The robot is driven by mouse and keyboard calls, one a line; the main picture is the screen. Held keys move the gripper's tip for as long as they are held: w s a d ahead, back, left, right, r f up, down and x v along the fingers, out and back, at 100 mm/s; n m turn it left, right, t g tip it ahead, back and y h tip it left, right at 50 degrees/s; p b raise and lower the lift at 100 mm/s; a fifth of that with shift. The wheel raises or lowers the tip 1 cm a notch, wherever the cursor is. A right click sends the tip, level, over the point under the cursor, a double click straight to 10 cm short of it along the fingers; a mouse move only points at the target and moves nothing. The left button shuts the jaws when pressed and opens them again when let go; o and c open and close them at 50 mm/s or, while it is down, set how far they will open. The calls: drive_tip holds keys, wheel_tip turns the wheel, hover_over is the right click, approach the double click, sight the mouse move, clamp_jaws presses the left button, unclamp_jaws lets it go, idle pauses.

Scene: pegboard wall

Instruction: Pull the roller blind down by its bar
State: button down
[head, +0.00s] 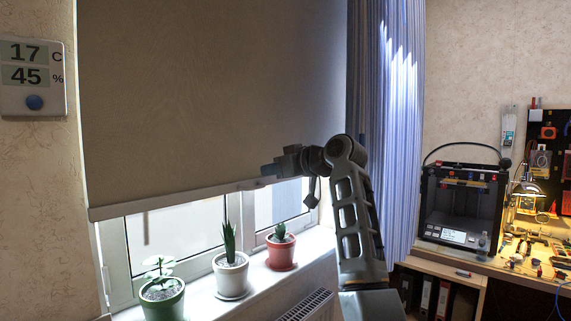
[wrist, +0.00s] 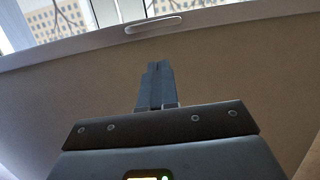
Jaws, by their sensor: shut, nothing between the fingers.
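The beige roller blind (head: 215,95) covers the upper window and hangs to a little above the plants. Its pale bottom bar (head: 165,201) runs straight along its lower edge. In the wrist view the bar (wrist: 225,20) crosses the top of the picture, with a small light oval grip (wrist: 153,24) on it. My gripper (head: 268,170) is in front of the blind's lower right part, close to the bar. In the wrist view my gripper's fingers (wrist: 157,66) are together and empty, with the bar beyond their tips. I cannot tell whether they touch the blind.
A white sill (head: 205,291) holds a green-potted plant (head: 162,300), a white-potted one (head: 231,273) and a red-potted one (head: 281,252). A blue curtain (head: 395,130) hangs at the right. A 3D printer (head: 460,205) stands on a bench beyond it.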

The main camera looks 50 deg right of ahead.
drive_tip(key=shift+w+f+p, duration=0.2)
drive_tip(key=shift+w+f, duration=0.4)
drive_tip(key=shift+f, duration=0.3)
drive_tip(key=shift+w+f+p, duration=0.15)
drive_tip(key=shift+w+f, duration=0.4)
drive_tip(key=shift+f, duration=0.3)
wheel_tip(320, 180, down, 2)
drive_tip(key=shift+a+f+b, duration=0.1)
drive_tip(key=shift+b, duration=0.55)
